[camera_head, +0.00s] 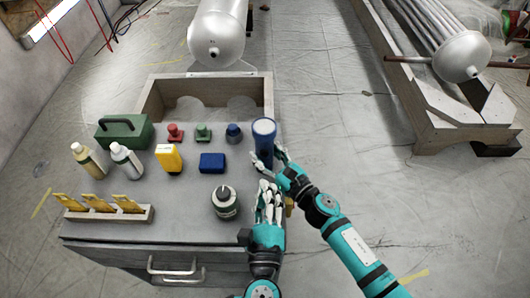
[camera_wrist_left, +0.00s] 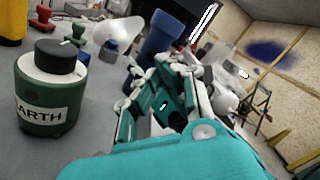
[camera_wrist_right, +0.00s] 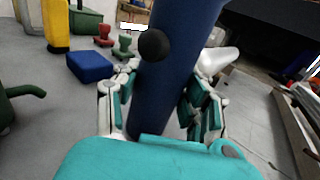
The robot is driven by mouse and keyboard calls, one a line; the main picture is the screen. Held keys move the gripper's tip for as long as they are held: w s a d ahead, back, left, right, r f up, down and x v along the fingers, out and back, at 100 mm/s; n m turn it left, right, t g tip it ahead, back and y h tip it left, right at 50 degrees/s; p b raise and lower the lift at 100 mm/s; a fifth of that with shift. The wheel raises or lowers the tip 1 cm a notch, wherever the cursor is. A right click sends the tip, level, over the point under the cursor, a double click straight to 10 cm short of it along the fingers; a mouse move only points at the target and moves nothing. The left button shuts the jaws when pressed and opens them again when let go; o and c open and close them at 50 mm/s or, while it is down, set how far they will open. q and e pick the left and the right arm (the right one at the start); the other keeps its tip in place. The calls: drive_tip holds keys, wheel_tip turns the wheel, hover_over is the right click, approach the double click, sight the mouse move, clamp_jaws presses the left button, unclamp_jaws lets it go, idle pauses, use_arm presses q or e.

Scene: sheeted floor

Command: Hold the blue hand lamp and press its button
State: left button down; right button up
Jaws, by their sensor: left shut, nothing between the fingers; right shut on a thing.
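The blue hand lamp (camera_head: 264,137) stands upright at the right edge of the grey worktop, its pale round end facing up. My right gripper (camera_head: 276,160) is shut on the lamp. In the right wrist view, the lamp's blue body (camera_wrist_right: 178,75) rises between the fingers, and its round black button (camera_wrist_right: 154,45) faces that camera. My left gripper (camera_head: 268,195) is shut and empty, just in front of the lamp and apart from it. In the left wrist view, the lamp (camera_wrist_left: 168,38) stands beyond the left fingers (camera_wrist_left: 172,75). The button is hidden in the head view.
A green-and-white bottle (camera_head: 225,202) stands left of my left gripper. A blue block (camera_head: 212,163), yellow bottle (camera_head: 169,158) and small stamp-like pieces, including a red one (camera_head: 175,133), stand farther left and back. A wooden tray (camera_head: 155,103) lies behind. Floor right of the worktop is open.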

sight(264, 153)
use_arm(q)
drive_tip(key=s+d+r+m+h, duration=0.15)
drive_tip(key=r+m+h, duration=0.3)
drive_tip(key=m, duration=1.15)
drive_tip(key=d+r+m+h, duration=0.3)
drive_tip(key=r+m+h, duration=0.15)
drive_tip(key=m, duration=1.25)
drive_tip(key=a+f+m+g, duration=0.25)
drive_tip(key=f+m, duration=0.25)
drive_tip(key=m, duration=1.1)
drive_tip(key=a+f+m+g, duration=0.2)
drive_tip(key=f+m+g, duration=0.15)
drive_tip(key=m, duration=1.15)
drive_tip(key=w, duration=0.9)
drive_tip(key=shift+d+f, duration=0.15)
drive_tip(key=shift+f, duration=0.3)
